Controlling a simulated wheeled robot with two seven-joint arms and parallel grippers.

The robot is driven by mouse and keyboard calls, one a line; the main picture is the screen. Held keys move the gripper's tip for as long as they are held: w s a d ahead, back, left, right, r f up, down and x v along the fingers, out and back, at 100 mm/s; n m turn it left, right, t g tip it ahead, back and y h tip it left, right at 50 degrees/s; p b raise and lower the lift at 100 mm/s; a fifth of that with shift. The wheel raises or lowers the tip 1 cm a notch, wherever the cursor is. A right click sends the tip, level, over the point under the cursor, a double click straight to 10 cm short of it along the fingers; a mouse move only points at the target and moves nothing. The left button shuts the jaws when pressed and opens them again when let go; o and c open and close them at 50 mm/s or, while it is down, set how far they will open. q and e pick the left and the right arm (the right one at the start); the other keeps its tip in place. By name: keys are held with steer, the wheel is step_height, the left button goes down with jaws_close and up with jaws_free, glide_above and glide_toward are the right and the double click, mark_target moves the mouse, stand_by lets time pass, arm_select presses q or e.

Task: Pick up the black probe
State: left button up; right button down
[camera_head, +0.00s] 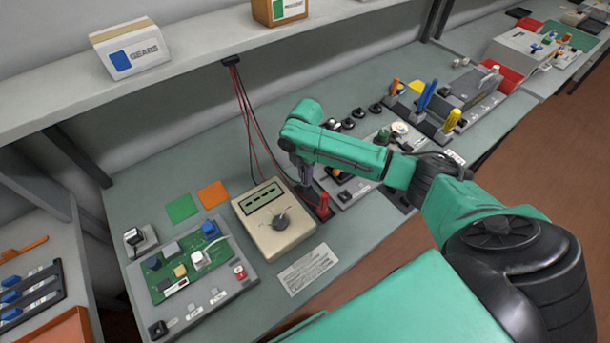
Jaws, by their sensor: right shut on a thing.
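My right gripper (307,197) comes down beside the multimeter (275,222), pointing at the bench. It is shut on the black probe, which is mostly hidden by the fingers and dark parts around it. The red probe (323,205) stands upright just right of the gripper, in a dark holder beside the meter. Red and black leads (243,105) hang down from a clip under the shelf toward the meter. My left gripper is out of view.
A green circuit board (187,267) on a grey base lies left of the meter. Green (182,208) and orange (213,195) squares lie behind. A paper label (307,269) lies in front. Trays with coloured tools (452,120) stand right.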

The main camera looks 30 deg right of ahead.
step_height(320, 180, up, 20)
steer(key=b, duration=0.1)
